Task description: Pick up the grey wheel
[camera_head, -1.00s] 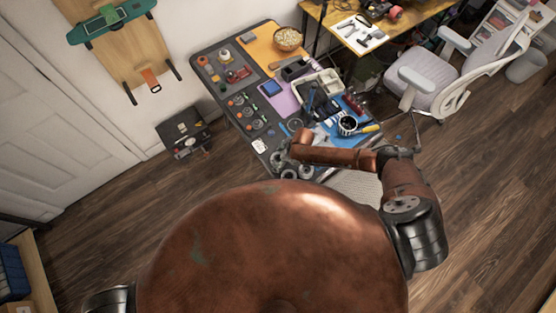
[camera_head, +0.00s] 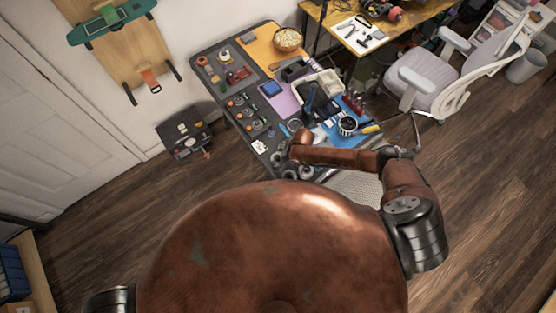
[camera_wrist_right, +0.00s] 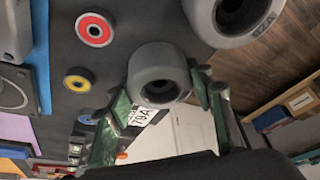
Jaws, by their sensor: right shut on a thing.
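A grey wheel (camera_wrist_right: 158,72) sits between the fingertips of my right gripper (camera_wrist_right: 160,92) in the right wrist view. The green-padded fingers are on either side of it, shut on it. A second, larger grey wheel (camera_wrist_right: 235,18) is at the top right, beside the held one and near the table edge. In the head view, grey wheels (camera_head: 290,174) show at the table's near edge, beside my right forearm. The right gripper is mostly hidden by the arm there, and I cannot tell which wheel is held. My left gripper is out of view.
The worktable (camera_head: 205,60) carries a wooden bowl (camera_head: 287,39), trays and tools. A grey chair (camera_head: 440,85) stands to its right.

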